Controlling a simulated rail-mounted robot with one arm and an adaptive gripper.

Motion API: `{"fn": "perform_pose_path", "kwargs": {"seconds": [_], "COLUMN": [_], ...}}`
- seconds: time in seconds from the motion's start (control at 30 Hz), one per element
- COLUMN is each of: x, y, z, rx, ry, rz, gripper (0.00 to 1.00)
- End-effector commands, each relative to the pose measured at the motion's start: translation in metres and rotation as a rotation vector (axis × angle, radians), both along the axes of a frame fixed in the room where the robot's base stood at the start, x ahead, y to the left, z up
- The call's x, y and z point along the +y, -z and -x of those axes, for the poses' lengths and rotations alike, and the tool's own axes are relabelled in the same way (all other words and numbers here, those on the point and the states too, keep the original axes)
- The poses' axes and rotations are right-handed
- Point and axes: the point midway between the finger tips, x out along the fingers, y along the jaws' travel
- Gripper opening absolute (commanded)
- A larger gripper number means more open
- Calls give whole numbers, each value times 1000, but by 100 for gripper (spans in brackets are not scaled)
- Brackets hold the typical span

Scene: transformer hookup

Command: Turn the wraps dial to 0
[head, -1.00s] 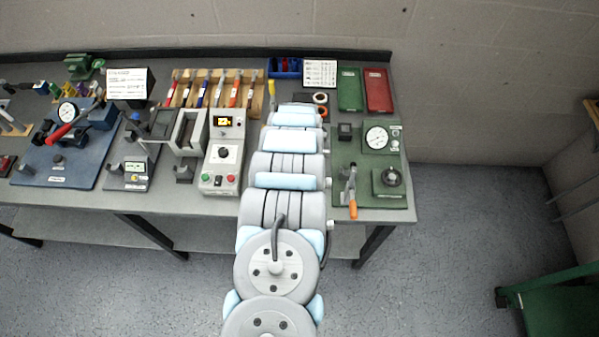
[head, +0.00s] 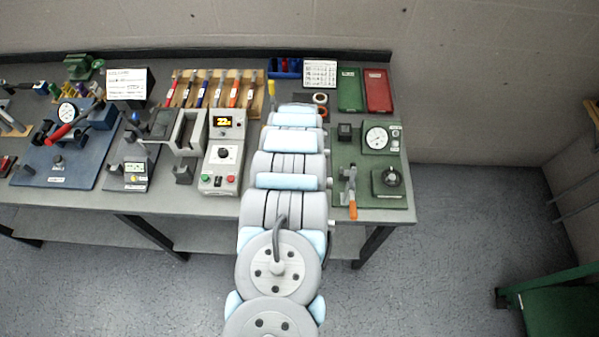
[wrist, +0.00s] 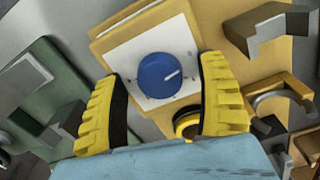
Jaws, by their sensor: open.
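Any marks around the knob are too small to read. My gripper (wrist: 165,68) is open, with one yellow finger on the left of the knob and one on the right. Gaps show between the fingers and the knob. In the head view my arm hides both the gripper and the knob.
In the wrist view, a tan part with hooks (wrist: 275,95) lies close right of the fingers, and a green fixture (wrist: 45,90) lies left. In the head view, a grey control box (head: 222,155) with a yellow display stands left of my arm, and a green gauge board (head: 350,195) right.

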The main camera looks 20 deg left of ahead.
Motion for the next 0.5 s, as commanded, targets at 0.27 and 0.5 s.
{"fn": "perform_pose_path", "kwargs": {"seconds": [0.27,0.5], "x": [0,0], "y": [-16,-40], "z": [-1,-1], "rx": [0,-1], "ry": [0,1], "rz": [0,-1], "gripper": [73,73]}}
